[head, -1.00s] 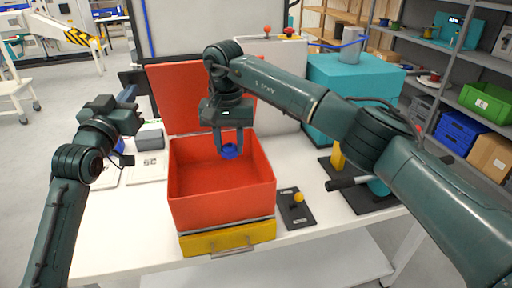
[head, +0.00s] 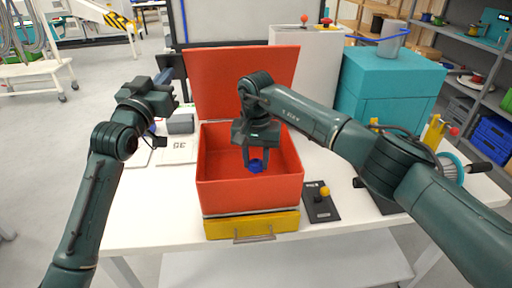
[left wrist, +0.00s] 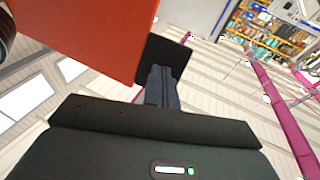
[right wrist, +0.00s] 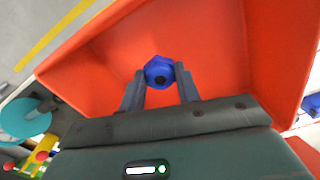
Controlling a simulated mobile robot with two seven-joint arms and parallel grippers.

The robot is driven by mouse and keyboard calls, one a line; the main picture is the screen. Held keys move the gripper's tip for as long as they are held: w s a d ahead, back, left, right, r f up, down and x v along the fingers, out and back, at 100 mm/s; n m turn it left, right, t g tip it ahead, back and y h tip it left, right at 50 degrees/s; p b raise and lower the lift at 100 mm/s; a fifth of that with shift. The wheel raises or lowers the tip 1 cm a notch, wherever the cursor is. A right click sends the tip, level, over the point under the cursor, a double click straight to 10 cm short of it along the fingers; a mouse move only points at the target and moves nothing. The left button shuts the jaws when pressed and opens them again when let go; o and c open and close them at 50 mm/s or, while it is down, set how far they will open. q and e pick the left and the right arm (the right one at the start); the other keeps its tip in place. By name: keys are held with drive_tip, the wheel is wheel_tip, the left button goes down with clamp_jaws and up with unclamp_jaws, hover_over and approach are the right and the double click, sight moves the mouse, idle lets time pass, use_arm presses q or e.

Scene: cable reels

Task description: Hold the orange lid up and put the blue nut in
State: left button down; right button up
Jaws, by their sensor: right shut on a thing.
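The orange lid (head: 240,80) stands raised at the back of the open orange box (head: 250,196). My left gripper (head: 172,96) is beside the lid's left edge, with its fingers together and empty. The left wrist view shows the lid (left wrist: 85,30) close by at upper left, apart from the fingers (left wrist: 161,85) as far as I can tell. My right gripper (head: 256,158) points down inside the box, shut on the blue nut (head: 258,167). In the right wrist view the nut (right wrist: 159,72) sits between the fingertips, above the orange floor.
The box has a yellow base (head: 252,225) with a handle. A black plate with a yellow-knobbed lever (head: 322,204) lies to its right. A teal block (head: 390,90) stands behind right. White table (head: 150,222) is clear at front left.

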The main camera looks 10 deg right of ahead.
drive_tip(key=shift+f, duration=2.6)
drive_tip(key=o, duration=1.1)
wheel_tip(320, 180, up, 13)
drive_tip(key=shift+r, duration=0.1)
drive_tip(key=s+d+r, duration=0.1)
drive_tip(key=s+d, duration=0.1)
drive_tip(key=s, duration=0.8)
drive_tip(key=s+d, duration=0.2)
drive_tip(key=s, duration=0.8)
drive_tip(key=shift+r, duration=0.4)
